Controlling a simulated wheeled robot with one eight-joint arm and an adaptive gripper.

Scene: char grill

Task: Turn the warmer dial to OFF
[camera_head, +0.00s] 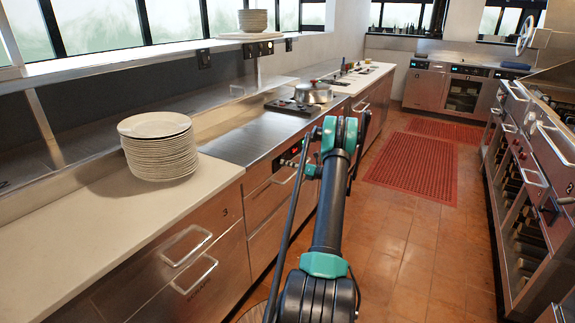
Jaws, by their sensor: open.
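A control panel (289,156) with a lit red display and small dark controls is on the counter front, left of my arm. It may carry the warmer dial, but the dial's label and setting are too small to read. My gripper (310,167) is at the end of the bent arm, close to the right side of this panel, small and partly hidden by my own wrist. It is open and I see nothing held in it. I cannot tell whether it touches a control.
A plate stack (159,146) stands on the left counter. A lidded pot (313,93) sits on a burner behind my wrist. Black control boxes (258,49) line the shelf edge. Drawer handles (186,245) jut out below. The tiled floor (395,250) to the right is clear, with red mats (413,167) beyond.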

